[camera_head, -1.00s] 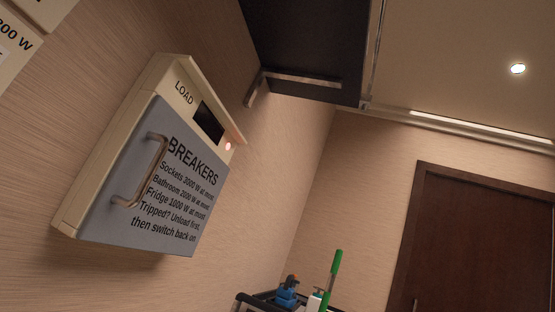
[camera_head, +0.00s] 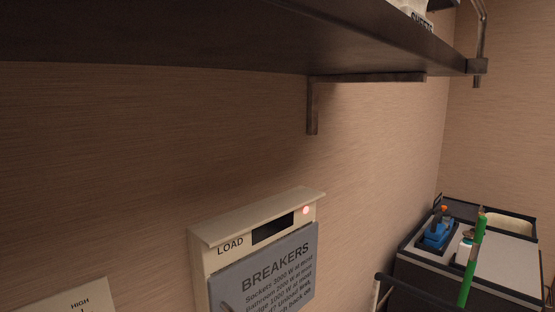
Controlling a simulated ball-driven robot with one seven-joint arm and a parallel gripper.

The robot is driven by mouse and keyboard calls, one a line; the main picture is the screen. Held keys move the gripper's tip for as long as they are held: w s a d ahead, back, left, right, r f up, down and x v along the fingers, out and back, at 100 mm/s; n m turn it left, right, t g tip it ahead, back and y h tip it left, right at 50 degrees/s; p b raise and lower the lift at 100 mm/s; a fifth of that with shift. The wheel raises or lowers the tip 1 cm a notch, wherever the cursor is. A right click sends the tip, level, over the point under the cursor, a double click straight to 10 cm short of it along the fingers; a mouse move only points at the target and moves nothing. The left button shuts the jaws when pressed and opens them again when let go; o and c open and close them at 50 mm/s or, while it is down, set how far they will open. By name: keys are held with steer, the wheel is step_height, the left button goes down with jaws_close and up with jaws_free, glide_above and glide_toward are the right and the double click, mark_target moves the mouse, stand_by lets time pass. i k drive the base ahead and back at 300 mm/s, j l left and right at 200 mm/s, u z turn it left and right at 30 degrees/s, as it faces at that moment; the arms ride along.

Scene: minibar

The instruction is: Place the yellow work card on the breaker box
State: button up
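The breaker box (camera_head: 268,262) is on the wall at the bottom middle of the view, cut off by the lower edge. I see no yellow work card in this view. My gripper is not in view.
A dark shelf (camera_head: 230,40) on a metal bracket (camera_head: 313,105) runs across the top, above the breaker box. A cart (camera_head: 510,255) with a blue tool (camera_head: 438,235) and a green-handled item (camera_head: 471,265) stands at the right. A cream panel (camera_head: 75,300) is at the lower left.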

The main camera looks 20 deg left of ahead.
mark_target(275, 212)
steer(key=i+j, duration=1)
steer(key=i, duration=0.2)
